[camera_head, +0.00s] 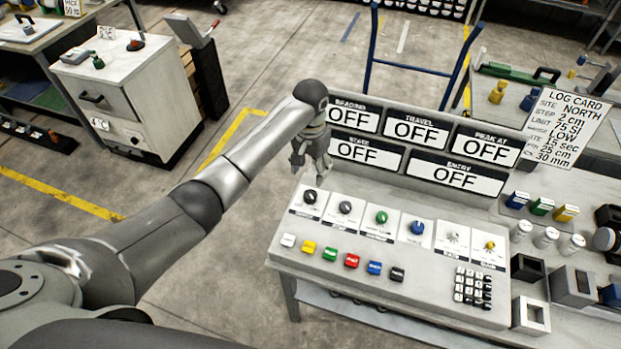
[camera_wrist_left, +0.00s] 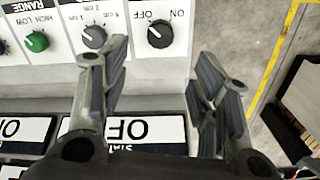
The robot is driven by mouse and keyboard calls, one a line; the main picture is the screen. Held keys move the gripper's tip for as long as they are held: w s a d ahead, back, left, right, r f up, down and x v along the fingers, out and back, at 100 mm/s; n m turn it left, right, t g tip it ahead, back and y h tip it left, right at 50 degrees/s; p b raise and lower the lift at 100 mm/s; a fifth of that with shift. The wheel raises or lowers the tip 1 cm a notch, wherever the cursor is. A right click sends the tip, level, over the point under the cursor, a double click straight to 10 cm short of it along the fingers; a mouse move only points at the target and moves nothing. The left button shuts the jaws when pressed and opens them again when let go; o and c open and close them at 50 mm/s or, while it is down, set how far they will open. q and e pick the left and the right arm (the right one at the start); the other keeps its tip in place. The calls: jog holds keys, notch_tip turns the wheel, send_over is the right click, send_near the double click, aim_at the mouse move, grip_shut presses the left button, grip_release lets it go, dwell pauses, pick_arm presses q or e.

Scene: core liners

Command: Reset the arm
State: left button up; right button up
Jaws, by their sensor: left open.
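My left arm comes in from the left in the head view. Its gripper (camera_head: 310,165) hangs above the left end of the grey control console (camera_head: 330,262), close to the black ON/OFF knob (camera_head: 310,196). In the left wrist view the gripper (camera_wrist_left: 160,90) has its two fingers apart with nothing between them. The black knob (camera_wrist_left: 160,34) shows beyond the gap between the fingers, apart from them. A grey knob (camera_wrist_left: 94,37) and a green knob (camera_wrist_left: 37,41) lie to its left there. My right gripper is not seen.
Several OFF displays (camera_head: 363,151) stand at the console's back. Coloured buttons (camera_head: 330,253) and a keypad (camera_head: 472,287) are on its front. A log card (camera_head: 568,118) stands at the right, near square holders (camera_head: 530,315). A white cabinet (camera_head: 125,90) stands back left; open floor lies between.

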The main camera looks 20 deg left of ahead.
pick_arm(q)
jog(key=shift+r, duration=0.6)
